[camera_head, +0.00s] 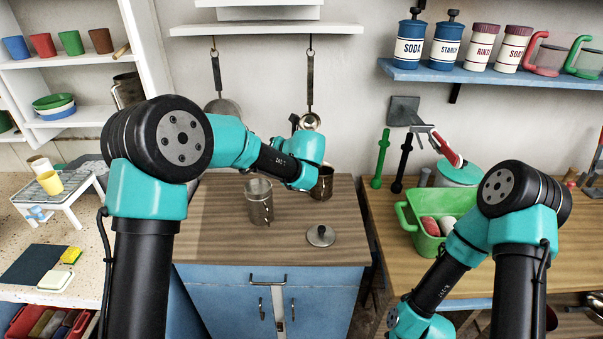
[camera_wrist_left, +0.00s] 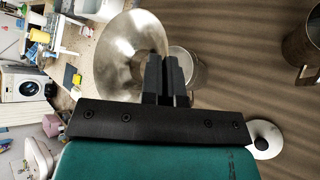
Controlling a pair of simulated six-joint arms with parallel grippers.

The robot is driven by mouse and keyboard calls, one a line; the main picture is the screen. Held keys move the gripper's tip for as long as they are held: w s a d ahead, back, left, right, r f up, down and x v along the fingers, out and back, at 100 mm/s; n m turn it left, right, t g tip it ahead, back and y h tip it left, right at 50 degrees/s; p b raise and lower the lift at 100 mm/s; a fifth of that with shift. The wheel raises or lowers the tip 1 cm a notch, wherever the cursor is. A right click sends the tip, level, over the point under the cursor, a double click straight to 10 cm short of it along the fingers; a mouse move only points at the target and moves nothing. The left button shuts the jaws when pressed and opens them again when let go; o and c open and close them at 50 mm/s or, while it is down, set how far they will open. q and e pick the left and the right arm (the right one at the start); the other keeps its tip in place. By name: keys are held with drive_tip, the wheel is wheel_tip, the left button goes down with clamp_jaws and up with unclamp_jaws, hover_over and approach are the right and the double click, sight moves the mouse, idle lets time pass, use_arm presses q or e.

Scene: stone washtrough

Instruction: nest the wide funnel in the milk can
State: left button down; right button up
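The wide funnel (camera_wrist_left: 118,55) is a large shiny metal cone in the left wrist view. My left gripper (camera_wrist_left: 165,65) has its fingers close together on the funnel's right edge and holds it above the counter. In the head view my left arm hides the funnel and the fingertips. The milk can (camera_head: 260,207), grey metal, stands upright on the wooden counter. Its open mouth (camera_wrist_left: 184,58) shows just right of the funnel in the left wrist view, partly behind the fingers. The funnel is apart from the can. My right gripper is out of view.
A round metal lid (camera_head: 320,236) lies on the counter (camera_head: 222,235), front right of the can. A darker metal vessel (camera_head: 323,185) stands behind it. A ladle (camera_head: 310,120) hangs on the wall. A green tub (camera_head: 427,240) stands on the right-hand table.

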use_arm(q)
drive_tip(key=shift+w+a+r, duration=0.15)
drive_tip(key=shift+w+r, duration=0.05)
drive_tip(key=shift+w, duration=0.25)
drive_tip(key=shift+f, duration=0.1)
drive_tip(key=shift+f, duration=1.85)
wheel_tip(320, 180, down, 7)
drive_tip(key=shift+r, duration=0.15)
idle(4.1)
drive_tip(key=c, duration=0.8)
unclamp_jaws()
